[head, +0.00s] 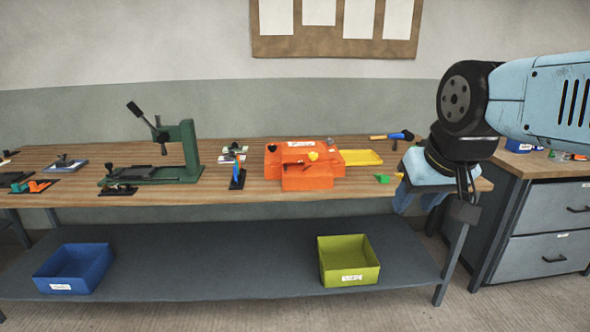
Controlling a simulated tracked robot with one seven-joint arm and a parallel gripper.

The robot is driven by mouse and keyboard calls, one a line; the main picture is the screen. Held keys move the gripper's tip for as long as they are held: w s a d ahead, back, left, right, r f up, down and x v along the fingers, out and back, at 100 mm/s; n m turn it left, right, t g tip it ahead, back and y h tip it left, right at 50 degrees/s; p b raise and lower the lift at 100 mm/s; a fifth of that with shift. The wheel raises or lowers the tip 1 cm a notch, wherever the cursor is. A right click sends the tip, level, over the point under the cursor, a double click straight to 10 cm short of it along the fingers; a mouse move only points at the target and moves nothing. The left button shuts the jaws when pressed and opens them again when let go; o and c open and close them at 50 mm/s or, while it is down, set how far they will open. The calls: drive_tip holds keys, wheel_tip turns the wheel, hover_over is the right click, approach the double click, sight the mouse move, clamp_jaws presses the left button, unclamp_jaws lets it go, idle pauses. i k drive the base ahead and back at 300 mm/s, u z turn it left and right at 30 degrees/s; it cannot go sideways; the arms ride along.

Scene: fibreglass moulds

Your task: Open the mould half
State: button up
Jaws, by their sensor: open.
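The orange mould (290,163) sits on the wooden bench (370,190), right of its middle, with a lower block (307,181) jutting out at its front. It carries a white label, a yellow knob (313,156) and a small grey knob (330,141). I cannot tell from this view where its halves part. My gripper (416,205) is at the bench's right front edge, to the right of the mould and apart from it. It is open, and nothing shows between its fingers.
A yellow tray (361,157) lies right of the mould, with a blue-handled tool (393,136) behind it. A blue upright piece (238,170) and a green press (188,150) stand to the left. A blue bin (73,268) and a green bin (348,262) rest on the lower shelf.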

sight(293, 153)
drive_tip(key=k, duration=0.7)
drive_tip(key=u, duration=0.55)
drive_tip(key=i, duration=2.1)
drive_tip(key=z, duration=0.55)
